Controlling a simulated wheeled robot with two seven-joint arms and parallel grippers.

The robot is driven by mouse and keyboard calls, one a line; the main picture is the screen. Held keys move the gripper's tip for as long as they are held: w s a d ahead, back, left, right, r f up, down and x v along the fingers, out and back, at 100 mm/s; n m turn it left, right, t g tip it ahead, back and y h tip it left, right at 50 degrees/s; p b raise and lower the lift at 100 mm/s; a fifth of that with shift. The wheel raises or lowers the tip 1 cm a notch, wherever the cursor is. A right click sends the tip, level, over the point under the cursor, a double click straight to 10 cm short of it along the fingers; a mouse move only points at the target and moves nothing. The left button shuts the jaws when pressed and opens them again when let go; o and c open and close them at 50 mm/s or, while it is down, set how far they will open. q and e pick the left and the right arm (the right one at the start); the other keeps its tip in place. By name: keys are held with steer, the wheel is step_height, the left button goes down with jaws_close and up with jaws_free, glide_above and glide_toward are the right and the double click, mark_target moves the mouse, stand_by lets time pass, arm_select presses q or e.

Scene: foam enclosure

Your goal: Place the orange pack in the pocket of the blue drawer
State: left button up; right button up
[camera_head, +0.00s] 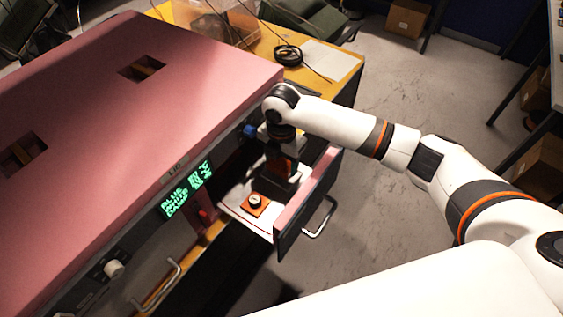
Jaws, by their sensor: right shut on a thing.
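My right gripper (282,174) points down over the open drawer (309,192), seen from above and behind. It is shut on the orange pack (283,160), of which only a small orange part shows between dark gripper parts. The drawer has a dark front, a pinkish inner wall and a pale floor; I see no clear blue on it. An orange block with a round dial (255,205) lies on the pale floor, nearer than the gripper. The pocket is not clearly visible; the gripper hides part of the drawer. My left gripper is not in view.
A large pink-topped cabinet (100,100) with square cutouts fills the left. Its front carries a green-lit display (187,190), a white knob (114,268) and a metal handle (158,287). A black cable coil (288,55) lies on the yellow table behind. Grey floor is open to the right.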

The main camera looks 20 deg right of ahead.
mark_target(281, 162)
step_height(281, 162, down, 2)
steer(key=shift+f, duration=0.15)
steer(key=shift+f, duration=0.1)
steer(key=o, duration=1)
step_height(281, 162, up, 11)
steer(key=b, duration=0.3)
steer(key=shift+r, duration=0.65)
